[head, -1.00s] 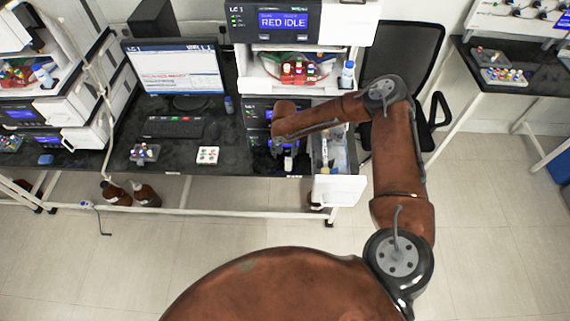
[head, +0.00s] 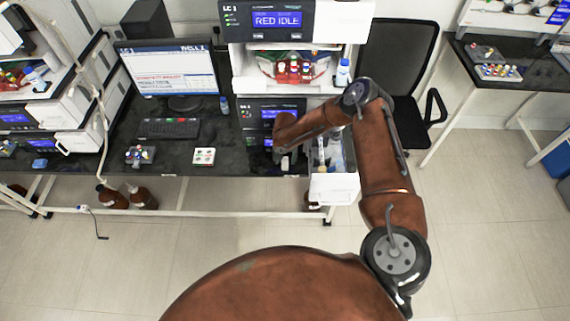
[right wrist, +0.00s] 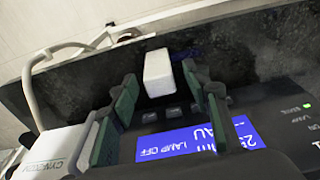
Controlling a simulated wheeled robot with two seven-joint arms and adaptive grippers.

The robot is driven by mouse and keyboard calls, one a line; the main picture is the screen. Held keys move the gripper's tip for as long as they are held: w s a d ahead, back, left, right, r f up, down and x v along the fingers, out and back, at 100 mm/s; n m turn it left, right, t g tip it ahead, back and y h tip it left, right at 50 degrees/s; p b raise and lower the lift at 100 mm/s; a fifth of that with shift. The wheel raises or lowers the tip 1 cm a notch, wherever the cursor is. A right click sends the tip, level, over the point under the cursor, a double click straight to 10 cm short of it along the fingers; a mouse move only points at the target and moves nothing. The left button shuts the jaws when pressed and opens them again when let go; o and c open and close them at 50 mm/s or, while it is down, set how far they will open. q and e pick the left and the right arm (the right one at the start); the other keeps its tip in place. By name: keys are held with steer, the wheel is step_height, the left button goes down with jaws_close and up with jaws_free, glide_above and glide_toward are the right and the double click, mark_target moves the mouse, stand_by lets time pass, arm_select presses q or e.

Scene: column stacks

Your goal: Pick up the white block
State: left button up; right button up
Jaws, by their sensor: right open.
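The white block (right wrist: 158,73) stands upright in the right wrist view, between and slightly beyond the two green-padded fingertips of my right gripper (right wrist: 161,84). Gaps show on both sides of the block, so the fingers do not appear to touch it. The right gripper is open and empty. In the head view my right gripper (head: 286,158) is low in front of the lower instrument, at the bench's front edge. There the block is hidden or too small to make out. My left gripper is not in view.
An open white drawer (head: 335,189) with bottles stands just right of the gripper. Instrument panels with blue displays (right wrist: 193,140) are close to the fingers. A white tray (head: 204,156) and keyboard (head: 169,129) lie on the bench to the left.

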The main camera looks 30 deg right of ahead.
steer(key=shift+c, duration=0.5)
steer(key=c, duration=0.8)
steer(key=shift+r, duration=0.15)
steer(key=shift+c, duration=0.2)
